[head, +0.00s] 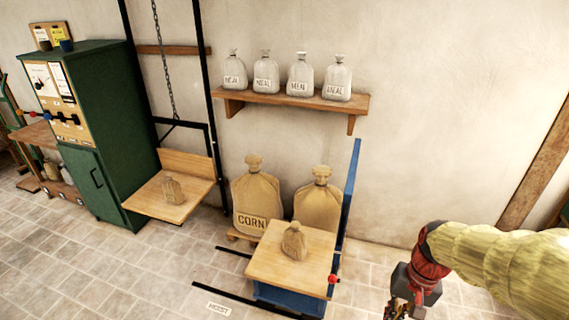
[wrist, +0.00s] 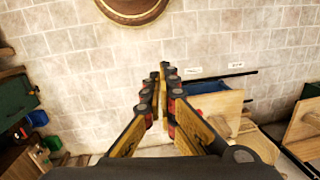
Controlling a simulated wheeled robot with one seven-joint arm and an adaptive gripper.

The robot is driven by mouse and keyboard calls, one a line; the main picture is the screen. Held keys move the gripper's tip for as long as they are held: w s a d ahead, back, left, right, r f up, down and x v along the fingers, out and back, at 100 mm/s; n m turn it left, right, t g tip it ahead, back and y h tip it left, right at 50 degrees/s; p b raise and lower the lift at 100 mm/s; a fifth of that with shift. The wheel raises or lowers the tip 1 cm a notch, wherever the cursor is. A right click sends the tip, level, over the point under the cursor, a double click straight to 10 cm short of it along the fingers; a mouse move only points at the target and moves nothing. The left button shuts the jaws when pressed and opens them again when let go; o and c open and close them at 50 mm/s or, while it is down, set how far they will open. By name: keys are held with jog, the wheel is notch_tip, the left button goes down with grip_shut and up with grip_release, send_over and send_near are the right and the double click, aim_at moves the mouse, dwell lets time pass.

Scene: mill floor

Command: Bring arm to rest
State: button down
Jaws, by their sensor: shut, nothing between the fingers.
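My arm reaches in from the right of the head view in a yellow sleeve with a red cuff. My gripper (head: 399,306) hangs at the bottom edge, partly cut off, over the floor to the right of the blue cart. In the wrist view my gripper (wrist: 164,78) has its two fingers together at the tips, with nothing between them. It is apart from every surface I can see.
A small sack (head: 294,241) stands on the blue cart's wooden top (head: 262,265). Large sacks (head: 256,195) stand behind the cart. A green cabinet (head: 100,130) is at left. Tiled floor is clear at front left.

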jog(key=s+a+r+n+t, duration=0.2)
jog(key=s+a+r+t, duration=0.1)
jog(key=r, duration=0.4)
jog(key=s+a+r+n+t+h, duration=0.1)
jog(key=s+a+r+n+t, duration=0.1)
jog(key=r, duration=0.6)
jog(key=shift+s+a+t+h, duration=0.3)
jog(key=shift+s+a+t, duration=0.2)
jog(key=shift+s+a, duration=0.2)
jog(key=shift+s, duration=0.1)
